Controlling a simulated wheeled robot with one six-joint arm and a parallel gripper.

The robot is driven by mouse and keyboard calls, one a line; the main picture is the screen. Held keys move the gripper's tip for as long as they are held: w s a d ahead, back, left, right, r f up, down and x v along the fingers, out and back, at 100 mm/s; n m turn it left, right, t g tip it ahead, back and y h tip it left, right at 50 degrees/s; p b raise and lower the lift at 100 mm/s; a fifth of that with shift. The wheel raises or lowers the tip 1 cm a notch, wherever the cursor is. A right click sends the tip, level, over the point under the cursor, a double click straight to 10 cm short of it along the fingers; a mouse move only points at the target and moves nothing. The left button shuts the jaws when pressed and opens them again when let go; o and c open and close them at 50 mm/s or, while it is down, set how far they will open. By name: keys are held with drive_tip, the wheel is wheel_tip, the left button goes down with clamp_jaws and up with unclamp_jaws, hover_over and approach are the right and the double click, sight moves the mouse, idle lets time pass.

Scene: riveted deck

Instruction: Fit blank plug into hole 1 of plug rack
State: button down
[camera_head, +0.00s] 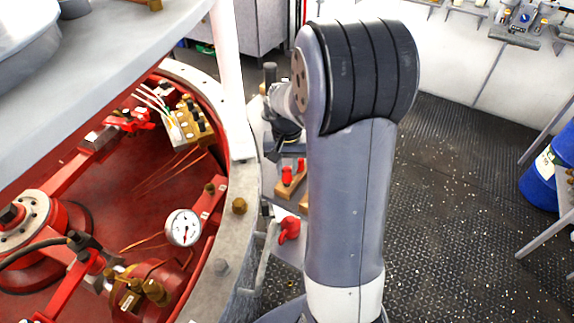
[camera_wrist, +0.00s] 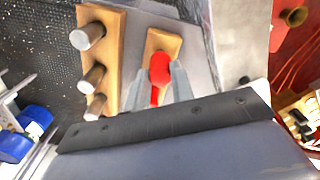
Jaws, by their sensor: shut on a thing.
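In the wrist view my gripper (camera_wrist: 161,78) has two grey fingers closed around a red piece (camera_wrist: 158,72), which looks like the blank plug. The plug is in front of a small light wooden block (camera_wrist: 165,40). I cannot tell whether they touch. A longer wooden rack (camera_wrist: 115,50) to the left carries several dark pegs with pale ends (camera_wrist: 84,38). The head view shows a wooden piece (camera_head: 292,188) with red parts (camera_head: 287,175) on a grey bench. My arm hides the fingertips there. Which hole is number 1 cannot be seen.
A red-lined round pit (camera_head: 130,190) with a gauge (camera_head: 183,227) and fittings lies left of the bench. A red valve-like part (camera_head: 289,228) sits nearer on the bench. A blue drum (camera_head: 545,170) stands far right. The dark deck (camera_head: 450,200) between is open.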

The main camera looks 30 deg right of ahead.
drive_tip(key=shift+f+b, duration=0.6)
drive_tip(key=shift+f, duration=0.4)
idle(0.5)
drive_tip(key=c, duration=1.1)
unclamp_jaws()
drive_tip(key=shift+r, duration=0.1)
drive_tip(key=shift+c, duration=0.2)
drive_tip(key=shift+r, duration=0.1)
wheel_tip(320, 180, up, 11)
drive_tip(key=shift+f, duration=0.2)
wheel_tip(320, 180, down, 11)
drive_tip(key=shift+r, duration=0.3)
